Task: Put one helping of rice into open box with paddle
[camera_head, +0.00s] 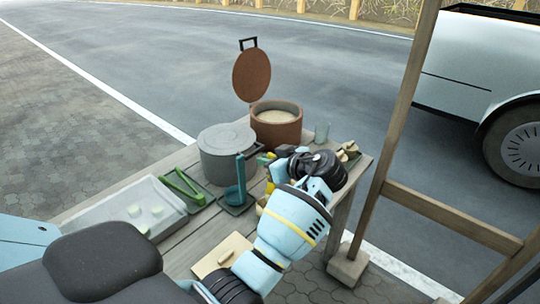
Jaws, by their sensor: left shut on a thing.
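A brown clay pot (277,138) at the table's back holds pale rice (277,116). Its round brown lid (251,75) stands upright above its back left rim. My left gripper (270,163) is just in front of the pot, right of the grey pot, with yellow parts showing at its fingers. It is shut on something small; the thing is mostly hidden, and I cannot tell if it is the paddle. My wrist and forearm cover the table's right side. I cannot make out the open box; a pale edge (262,205) shows beside my arm. My right gripper is not in view.
A lidded grey pot (228,160) stands left of the clay pot. A blue ladle (240,180) stands in front of it. Green tongs (184,187) and a pale tray (125,212) lie left. A glass (321,132) stands right. A wooden post (395,130) rises beyond the table's right edge.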

